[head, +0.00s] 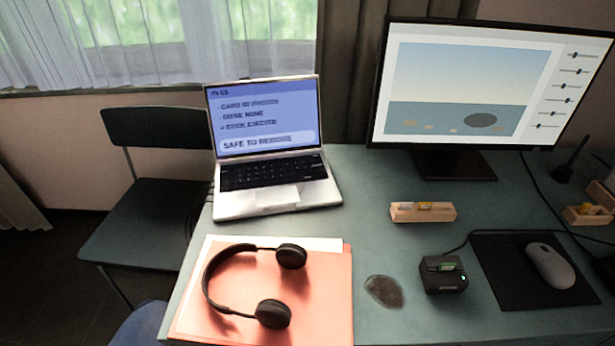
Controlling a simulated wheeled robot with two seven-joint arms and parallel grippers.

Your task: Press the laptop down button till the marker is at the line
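An open silver laptop (233,206) stands at the back left of the desk, turned slightly. Its black keyboard (273,172) faces me, but single keys are too small to tell apart, so I cannot pick out a down button. The laptop screen (264,116) is lit blue with lines of text; the lowest, in a pale bar, begins "SAFE TO". I see no marker or line on that screen. Neither of my grippers is in view.
Black headphones (214,293) lie on an orange folder (326,312) in front of the laptop. A monitor (453,164) stands back right. A wooden block (422,213), dark oval patch (384,291), small black device (443,274) and mouse (550,266) lie right. A chair (150,230) stands left.

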